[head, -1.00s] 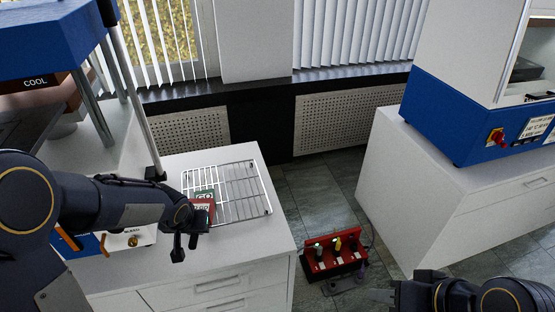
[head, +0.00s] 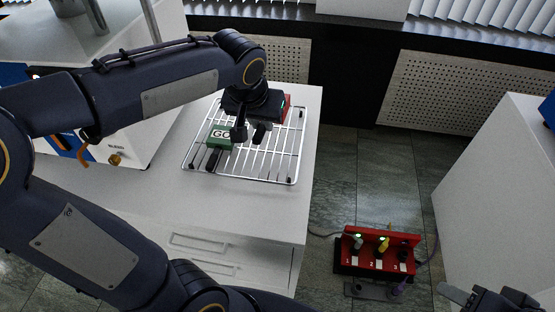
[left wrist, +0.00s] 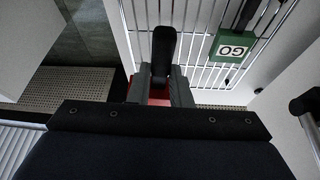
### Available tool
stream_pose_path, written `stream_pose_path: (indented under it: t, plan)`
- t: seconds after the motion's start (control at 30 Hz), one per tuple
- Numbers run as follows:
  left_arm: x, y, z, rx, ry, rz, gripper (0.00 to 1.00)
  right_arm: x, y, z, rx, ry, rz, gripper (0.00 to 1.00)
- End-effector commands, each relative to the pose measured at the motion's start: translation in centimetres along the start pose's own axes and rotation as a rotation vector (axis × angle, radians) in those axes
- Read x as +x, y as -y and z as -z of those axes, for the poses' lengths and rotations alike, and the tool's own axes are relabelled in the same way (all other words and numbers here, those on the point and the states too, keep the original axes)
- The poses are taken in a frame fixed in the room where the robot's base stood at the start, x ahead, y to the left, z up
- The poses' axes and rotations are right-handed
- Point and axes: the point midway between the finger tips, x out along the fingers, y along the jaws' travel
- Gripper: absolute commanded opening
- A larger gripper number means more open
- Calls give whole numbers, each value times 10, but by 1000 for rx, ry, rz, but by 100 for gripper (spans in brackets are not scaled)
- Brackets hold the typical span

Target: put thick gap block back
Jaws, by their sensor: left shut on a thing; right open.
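My left gripper (head: 251,130) is over the far part of a wire rack (head: 294,165) on the white cabinet. It is shut on a red block (head: 287,106), mostly hidden by the gripper; a bit of red also shows between the fingers in the left wrist view (left wrist: 160,92). I cannot tell whether the red block touches the rack. A green block marked GO (head: 220,137) lies on the rack, left of the gripper; it also shows in the left wrist view (left wrist: 231,48). I cannot tell which block is thicker. My right gripper (head: 480,297) is open at the bottom right, partly cut off.
A white and blue press (head: 130,135) stands on the cabinet left of the rack. A red stand (head: 376,254) with numbered positions and cables is on the floor to the right. Another white cabinet (head: 500,180) is at the right. The cabinet top (head: 150,195) before the rack is clear.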

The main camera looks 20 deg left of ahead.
Motion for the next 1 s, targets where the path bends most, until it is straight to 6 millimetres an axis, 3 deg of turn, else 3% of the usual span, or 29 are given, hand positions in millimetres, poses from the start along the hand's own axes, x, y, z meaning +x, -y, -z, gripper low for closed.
stream_pose_path:
  t: [0.03, 0.2, 0.5, 0.67, 1.0]
  plan:
    - [8, 6, -14, -13, -14, 2, 0, 26, -12, -13, 0, 0, 0, 45]
    - [-6, 23, -49, -44, -16, 27, 0, 61, -28, -31, 0, 0, 0, 45]
    - [-24, 38, -88, -70, -15, 58, 0, 89, -41, -45, 0, 0, 0, 45]
    - [-13, 33, -80, -68, -8, 62, 0, 92, -42, -46, 0, 0, 0, 45]
    - [52, 6, -26, -68, -7, 62, 0, 101, -46, -51, 0, -1, 0, 45]
